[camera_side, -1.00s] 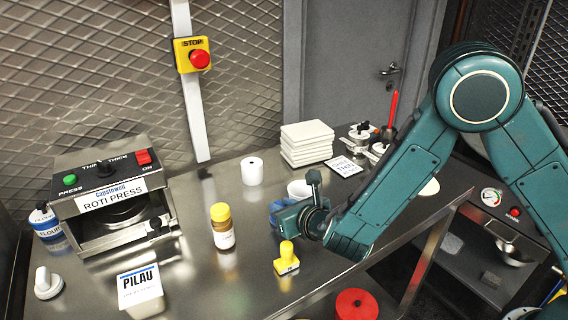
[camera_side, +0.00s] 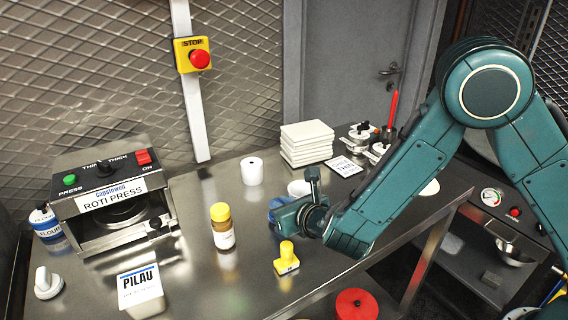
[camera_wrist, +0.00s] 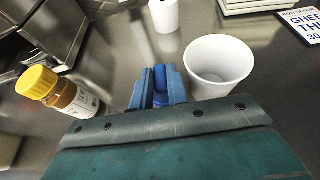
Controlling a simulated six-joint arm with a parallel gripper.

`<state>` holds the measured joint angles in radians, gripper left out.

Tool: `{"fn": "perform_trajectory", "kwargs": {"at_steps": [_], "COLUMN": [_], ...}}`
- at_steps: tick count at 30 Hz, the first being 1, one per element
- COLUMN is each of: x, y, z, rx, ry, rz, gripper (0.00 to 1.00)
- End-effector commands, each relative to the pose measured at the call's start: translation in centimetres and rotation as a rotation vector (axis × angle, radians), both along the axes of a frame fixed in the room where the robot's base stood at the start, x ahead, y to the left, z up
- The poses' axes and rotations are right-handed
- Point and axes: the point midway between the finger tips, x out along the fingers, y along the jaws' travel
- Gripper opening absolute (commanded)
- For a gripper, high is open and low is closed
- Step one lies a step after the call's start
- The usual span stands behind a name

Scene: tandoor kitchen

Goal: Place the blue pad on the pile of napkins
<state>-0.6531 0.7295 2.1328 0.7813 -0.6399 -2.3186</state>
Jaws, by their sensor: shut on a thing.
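The blue pad (camera_wrist: 160,84) shows in the wrist view as a darker blue piece between my two blue fingers. My gripper (camera_wrist: 159,88) is shut on it, low over the steel table. In the side view my gripper (camera_side: 276,208) is left of the white cup, and the pad is hard to tell from the fingers. The pile of napkins (camera_side: 306,144) is a square white stack at the back of the table, beyond the cup. Only its near corner (camera_wrist: 252,6) shows at the top of the wrist view.
A white cup (camera_wrist: 219,68) stands close right of my fingers. A yellow-capped jar (camera_side: 222,226) and a yellow stamp (camera_side: 286,259) stand nearby. A white roll (camera_side: 252,171) is left of the napkins, and a sign card (camera_side: 345,166) lies to their right.

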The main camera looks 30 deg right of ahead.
Motion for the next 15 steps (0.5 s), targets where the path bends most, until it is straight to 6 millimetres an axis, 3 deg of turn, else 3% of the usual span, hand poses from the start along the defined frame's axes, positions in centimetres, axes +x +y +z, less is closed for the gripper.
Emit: {"fn": "perform_trajectory", "kwargs": {"at_steps": [15], "x": [0.0], "y": [0.0], "z": [6.4], "rx": [0.002], "ry": [-0.004], "rz": [0.0], "gripper": [0.0]}}
